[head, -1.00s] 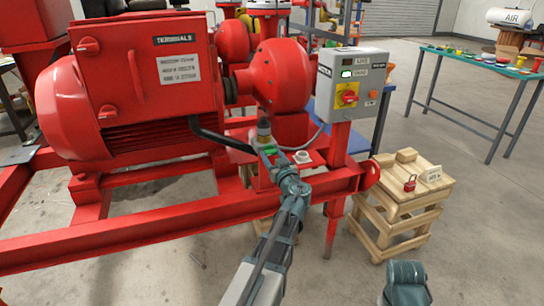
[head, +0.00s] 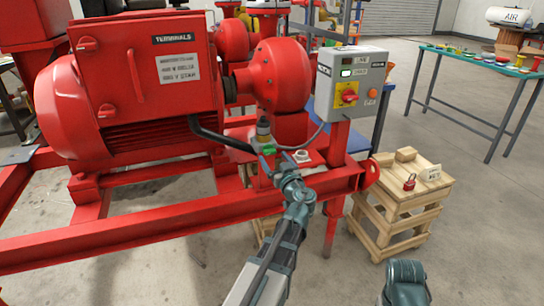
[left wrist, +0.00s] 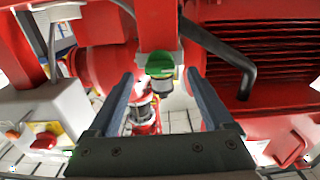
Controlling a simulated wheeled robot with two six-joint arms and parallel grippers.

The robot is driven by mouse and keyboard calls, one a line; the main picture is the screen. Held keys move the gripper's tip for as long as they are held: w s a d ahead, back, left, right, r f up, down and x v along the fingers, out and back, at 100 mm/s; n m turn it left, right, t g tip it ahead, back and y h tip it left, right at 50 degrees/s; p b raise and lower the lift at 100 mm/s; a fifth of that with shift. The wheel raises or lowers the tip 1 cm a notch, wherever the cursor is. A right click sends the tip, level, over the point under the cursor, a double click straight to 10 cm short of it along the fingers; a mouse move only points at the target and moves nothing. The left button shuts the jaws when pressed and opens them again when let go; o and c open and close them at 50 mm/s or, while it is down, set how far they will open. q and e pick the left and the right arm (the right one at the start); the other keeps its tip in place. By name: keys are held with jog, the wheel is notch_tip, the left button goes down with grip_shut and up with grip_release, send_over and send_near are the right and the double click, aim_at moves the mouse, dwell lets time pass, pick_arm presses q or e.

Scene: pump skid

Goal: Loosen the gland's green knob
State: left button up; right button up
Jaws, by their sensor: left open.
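The gland's green knob (left wrist: 159,63) shows in the left wrist view, just beyond and between the fingertips of my left gripper (left wrist: 158,78). The fingers are spread apart, with a gap on both sides of the knob. A grey and yellowish gland body (left wrist: 161,73) shows right by the knob. In the head view my left gripper (head: 267,158) is at the skid below the grey-topped gland (head: 263,129). A bit of the green knob (head: 268,149) shows there, partly hidden by the gripper.
A black hose (head: 220,137) runs from the motor (head: 70,105) toward the gland. The grey control box (head: 349,84) stands close to the right. A wooden crate (head: 404,206) with a red padlock (head: 409,183) is farther right. A red frame rail (head: 150,237) crosses in front.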

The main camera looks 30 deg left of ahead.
pick_arm(q)
jog(key=v, duration=1)
jog(key=shift+s+d, duration=0.25)
jog(key=shift+s, duration=0.1)
jog(key=s+d+f+m+g+h, duration=0.2)
jog(key=s+d+f+g+h, duration=0.1)
jog(key=d+f, duration=0.3)
jog(key=s+d+f+m+g+h, duration=0.3)
jog(key=f, duration=0.5)
jog(key=s+d+f+m+g+h, duration=0.35)
jog(key=s+d+m, duration=0.2)
jog(key=d, duration=0.35)
jog(key=s+d+f+m+g+h, duration=0.35)
jog(key=s+d, duration=0.25)
jog(key=d, duration=0.2)
notch_tip(320, 180, up, 32)
jog(key=t+p, duration=0.1)
jog(key=p, duration=3.1)
jog(key=shift+p, duration=0.4)
